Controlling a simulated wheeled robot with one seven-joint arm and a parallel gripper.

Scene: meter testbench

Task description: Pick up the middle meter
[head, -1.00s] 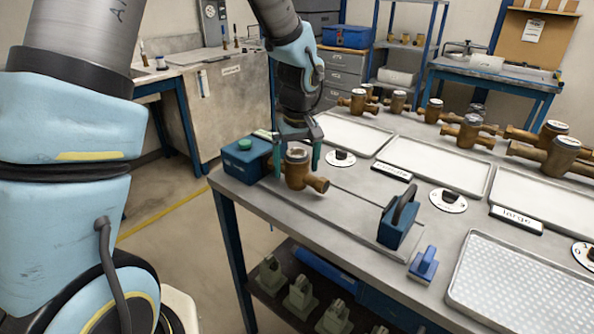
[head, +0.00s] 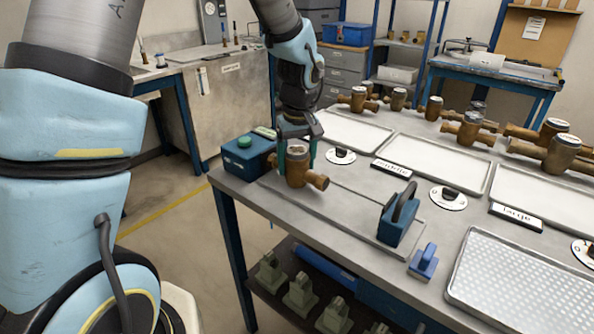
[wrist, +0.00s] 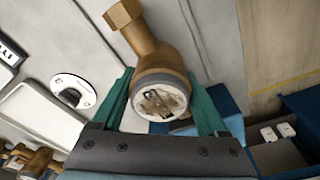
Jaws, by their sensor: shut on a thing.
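A brass meter (head: 297,172) with a round glass face stands at the left end of the bench, beside a blue box with a green button. My gripper (head: 297,150) reaches down from above, with its green fingers on both sides of the meter's body, shut on it. In the wrist view the meter's face (wrist: 160,98) sits between the two fingers (wrist: 162,105), and its pipe end points up and left. The meter appears to be at bench level; whether its underside touches the bench is hidden.
The blue box (head: 243,158) is close left of my gripper. Other brass meters (head: 470,132) stand along the back behind white trays (head: 440,160). A "Middle" label (head: 392,168), a "Large" label (head: 515,216), a dial (head: 341,155) and a blue handled block (head: 398,220) lie rightward.

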